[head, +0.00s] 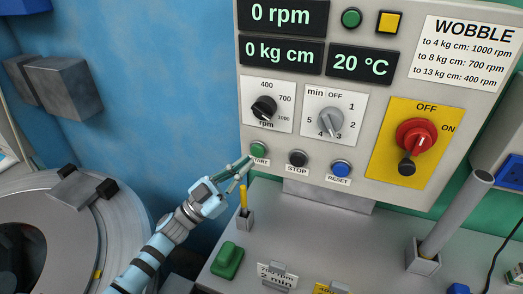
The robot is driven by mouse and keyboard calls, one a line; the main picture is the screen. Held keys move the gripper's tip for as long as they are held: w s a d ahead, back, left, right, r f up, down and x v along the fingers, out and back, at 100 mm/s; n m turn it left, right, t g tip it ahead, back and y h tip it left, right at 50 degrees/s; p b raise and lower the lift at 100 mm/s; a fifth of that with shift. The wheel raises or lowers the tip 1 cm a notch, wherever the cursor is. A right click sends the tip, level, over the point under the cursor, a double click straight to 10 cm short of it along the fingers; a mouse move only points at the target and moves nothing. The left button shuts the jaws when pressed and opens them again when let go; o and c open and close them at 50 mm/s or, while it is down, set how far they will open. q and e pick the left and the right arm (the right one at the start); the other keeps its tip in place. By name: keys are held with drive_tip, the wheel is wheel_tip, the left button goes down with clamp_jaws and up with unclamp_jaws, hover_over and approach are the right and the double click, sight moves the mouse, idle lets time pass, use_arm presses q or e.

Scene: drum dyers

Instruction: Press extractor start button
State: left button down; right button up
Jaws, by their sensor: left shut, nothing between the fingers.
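The green start button (258,149) is at the lower left of the grey control panel (290,168), above a label partly covered by my fingers. My left gripper (246,162) is shut and empty, its fingertips just below and left of the button, over the label's edge. I cannot tell whether they touch the panel. The black stop button (298,158) and blue reset button (341,168) are to the right. The displays read 0 rpm (284,16), 0 kg cm (282,54) and 20 °C (361,65). My right gripper is not in view.
The rpm knob (264,107), min knob (329,122) and red rotary switch (416,138) sit above the buttons. A yellow stick in a holder (244,218) and a green block (227,260) stand below my gripper. A grey tube (455,215) leans at right. A drum (45,213) is at left.

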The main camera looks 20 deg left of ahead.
use_arm(q)
drive_tip(key=s+p, duration=0.1)
drive_tip(key=s, duration=0.1)
drive_tip(key=shift+s+d, duration=0.1)
drive_tip(key=shift+s, duration=0.3)
idle(0.3)
drive_tip(key=shift+d, duration=0.1)
